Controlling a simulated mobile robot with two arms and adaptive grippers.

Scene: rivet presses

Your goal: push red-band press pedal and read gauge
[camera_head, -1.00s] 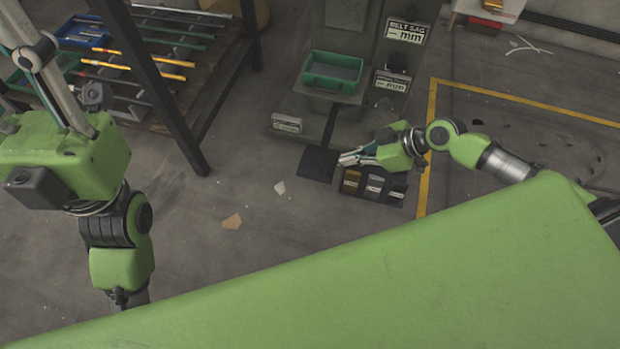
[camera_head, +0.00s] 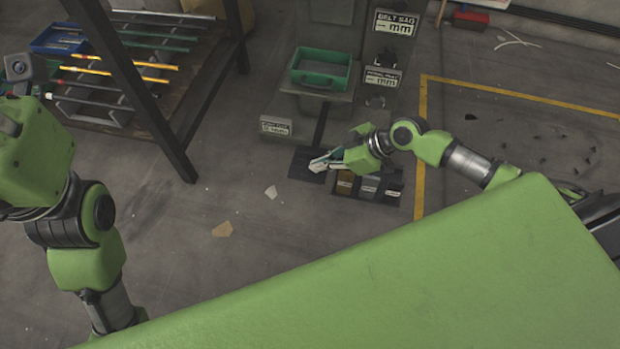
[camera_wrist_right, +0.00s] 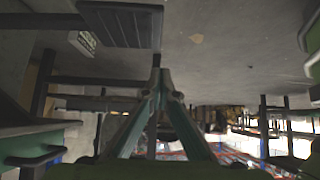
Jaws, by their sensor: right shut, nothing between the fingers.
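The press (camera_head: 331,107) stands at top centre in the head view, with a dark flat pedal (camera_head: 303,173) at the floor below it. I make out no red band on it. My right gripper (camera_head: 313,166) is shut and empty, with its tips over or beside the pedal; contact is unclear. In the right wrist view a dark ribbed pedal plate (camera_wrist_right: 121,24) lies just beyond the closed fingertips (camera_wrist_right: 157,78). Two signs, "BELT SAG – mm" (camera_head: 394,23) and a similar "mm" one (camera_head: 382,77), show dashes, not numbers.
A green tray (camera_head: 321,70) sits on the press. A small sign (camera_head: 275,126) stands left of the pedal. A dark-framed rack (camera_head: 150,100) stands left. A yellow floor line (camera_head: 421,140) runs right.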

